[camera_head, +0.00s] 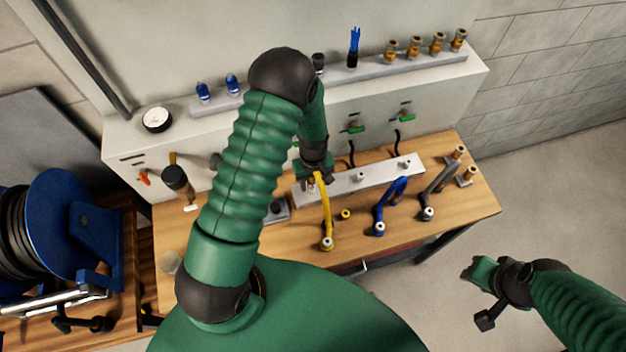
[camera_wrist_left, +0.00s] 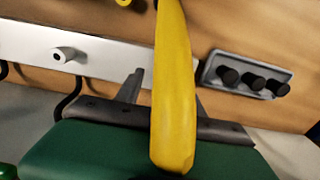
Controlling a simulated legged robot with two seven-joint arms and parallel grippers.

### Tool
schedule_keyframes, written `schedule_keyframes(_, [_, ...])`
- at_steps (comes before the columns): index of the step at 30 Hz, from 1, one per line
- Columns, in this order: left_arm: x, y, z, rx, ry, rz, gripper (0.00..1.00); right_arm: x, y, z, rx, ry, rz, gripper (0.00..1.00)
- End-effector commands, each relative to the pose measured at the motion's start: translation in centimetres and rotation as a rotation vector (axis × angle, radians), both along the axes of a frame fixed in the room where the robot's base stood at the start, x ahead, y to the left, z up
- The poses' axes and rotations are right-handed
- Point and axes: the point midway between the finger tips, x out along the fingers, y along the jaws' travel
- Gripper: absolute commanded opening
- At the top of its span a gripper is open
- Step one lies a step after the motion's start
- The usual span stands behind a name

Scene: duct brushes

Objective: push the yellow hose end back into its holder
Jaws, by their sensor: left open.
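The yellow hose (camera_head: 323,205) arches up from a pale end fitting on the bench. Its upper end lies at my left gripper (camera_head: 315,172), over the pale holder rail (camera_head: 345,184). In the left wrist view the yellow hose (camera_wrist_left: 174,100) crosses in front of my left gripper (camera_wrist_left: 165,92), whose jaws are open on either side of it. The rail (camera_wrist_left: 110,62) shows behind it with a small stub. Whether the hose end touches the holder is hidden. My right gripper (camera_head: 480,272) hangs off the bench's right side; its jaw state is unclear.
A blue hose (camera_head: 388,205) and a grey hose (camera_head: 438,182) stand to the right. A grey block with black knobs (camera_wrist_left: 250,78) lies near the rail. A blue reel (camera_head: 75,225) stands left. The wooden bench's front right (camera_head: 470,205) is clear.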

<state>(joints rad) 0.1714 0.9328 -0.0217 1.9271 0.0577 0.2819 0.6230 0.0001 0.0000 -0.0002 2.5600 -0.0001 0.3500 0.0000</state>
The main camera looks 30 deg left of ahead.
Motion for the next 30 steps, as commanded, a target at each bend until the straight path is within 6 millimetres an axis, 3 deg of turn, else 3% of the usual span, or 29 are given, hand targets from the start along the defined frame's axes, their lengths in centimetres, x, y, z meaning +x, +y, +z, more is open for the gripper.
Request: schedule_keyframes(30, [0.20, -0.08, -0.06, -0.001, 0.001, 0.002, 0.45, -0.01, 0.00, -0.05, 0.000, 0.000, 0.000, 0.34])
